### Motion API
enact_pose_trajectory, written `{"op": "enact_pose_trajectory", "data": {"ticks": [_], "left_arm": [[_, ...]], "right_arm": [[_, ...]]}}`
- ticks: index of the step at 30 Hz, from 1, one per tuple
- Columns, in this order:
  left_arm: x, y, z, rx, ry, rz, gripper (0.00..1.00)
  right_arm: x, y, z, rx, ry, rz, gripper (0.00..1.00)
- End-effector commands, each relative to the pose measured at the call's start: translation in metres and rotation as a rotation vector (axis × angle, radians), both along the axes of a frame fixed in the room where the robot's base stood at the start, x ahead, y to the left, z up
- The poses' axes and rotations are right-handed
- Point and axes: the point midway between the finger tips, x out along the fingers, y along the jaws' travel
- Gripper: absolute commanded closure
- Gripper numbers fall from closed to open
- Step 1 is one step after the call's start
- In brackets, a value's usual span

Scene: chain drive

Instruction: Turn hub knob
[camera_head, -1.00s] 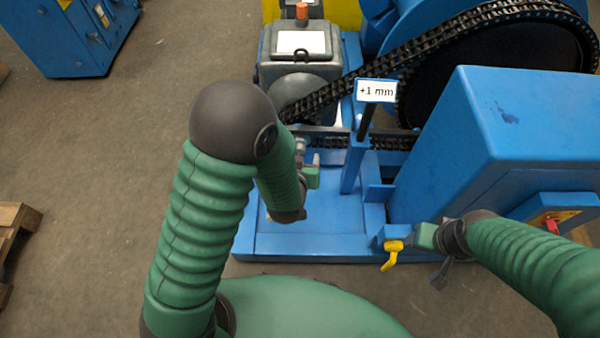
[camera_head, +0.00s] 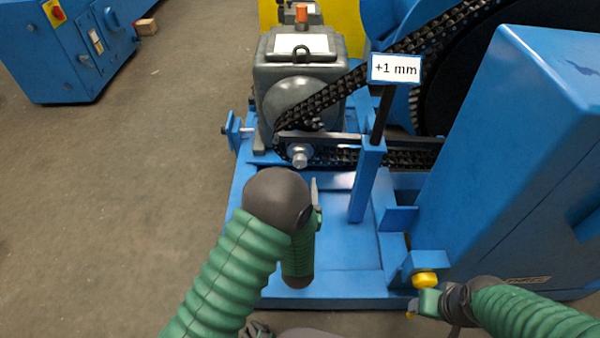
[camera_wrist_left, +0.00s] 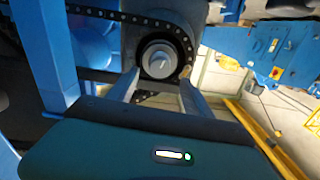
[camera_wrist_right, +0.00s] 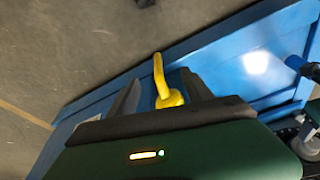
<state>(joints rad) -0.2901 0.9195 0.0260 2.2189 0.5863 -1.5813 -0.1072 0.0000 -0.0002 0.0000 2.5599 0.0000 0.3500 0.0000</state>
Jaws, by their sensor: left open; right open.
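The silver hub knob (camera_head: 300,155) sits at the centre of the small chain sprocket, below the grey gearbox. In the left wrist view the round grey knob (camera_wrist_left: 160,60) lies ahead, between the two fingers of my open left gripper (camera_wrist_left: 158,82). In the head view the left gripper (camera_head: 315,198) is below the knob, mostly hidden by its own arm. I cannot tell whether the fingers touch the knob. My right gripper (camera_wrist_right: 160,90) is open, its fingers on either side of a yellow handle (camera_wrist_right: 166,97). The yellow handle (camera_head: 425,280) also shows in the head view.
The black chain (camera_head: 330,100) runs up right from the sprocket. A blue post (camera_head: 367,180) with a "+1 mm" sign (camera_head: 395,69) stands right of the knob. A large blue housing (camera_head: 510,150) fills the right side. Open floor (camera_head: 130,190) lies left.

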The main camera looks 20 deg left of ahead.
Motion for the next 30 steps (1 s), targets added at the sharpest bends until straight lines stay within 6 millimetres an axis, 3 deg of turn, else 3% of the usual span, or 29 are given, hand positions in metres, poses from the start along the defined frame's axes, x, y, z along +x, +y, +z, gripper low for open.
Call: {"op": "enact_pose_trajectory", "data": {"ticks": [1,3,9,20,30], "left_arm": [[0.013,0.004,-0.007,-0.003,-0.007,0.004,0.41],[0.03,0.009,-0.007,-0.002,-0.005,0.003,0.41],[0.065,0.019,-0.004,-0.001,-0.001,0.0,0.41],[0.075,0.022,0.0,0.0,0.001,0.0,0.41],[0.075,0.021,0.0,0.0,0.001,-0.001,0.84]], "right_arm": [[0.0,0.0,-0.015,0.0,0.0,0.0,0.41],[0.0,0.0,-0.024,0.0,0.0,0.0,0.41],[0.0,0.0,-0.042,0.0,0.0,0.0,0.41],[0.0,0.0,-0.043,0.0,0.0,0.0,0.41],[0.0,0.0,-0.043,0.0,0.0,0.0,0.41]]}}
